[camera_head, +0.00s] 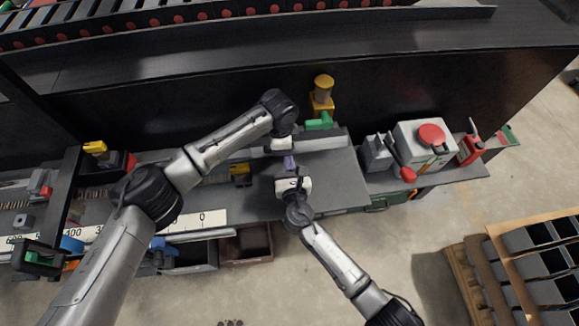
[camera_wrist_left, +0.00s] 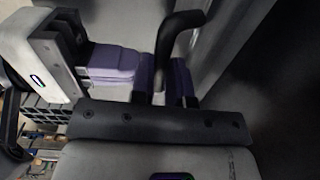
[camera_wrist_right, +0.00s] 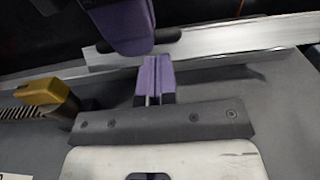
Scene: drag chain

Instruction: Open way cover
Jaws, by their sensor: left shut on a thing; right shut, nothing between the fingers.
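The way cover (camera_head: 335,185) appears to be the flat grey plate right of centre in the head view. It also shows in the right wrist view (camera_wrist_right: 285,95). My left gripper (camera_wrist_left: 163,85) is shut on a curved black handle (camera_wrist_left: 180,32), which passes between its purple fingers in the left wrist view. In the head view its arm hides most of this grip. My right gripper (camera_head: 290,164) is shut and empty just in front of the left one. Its purple fingers (camera_wrist_right: 154,75) are together above the grey plate, close to the handle (camera_wrist_right: 166,37).
A yellow block (camera_head: 240,173) with a ribbed strip lies left of the grippers. A metal rail (camera_wrist_right: 220,38) runs behind them. A yellow and green fixture (camera_head: 321,100) stands behind, and a grey box with a red knob (camera_head: 430,136) stands right.

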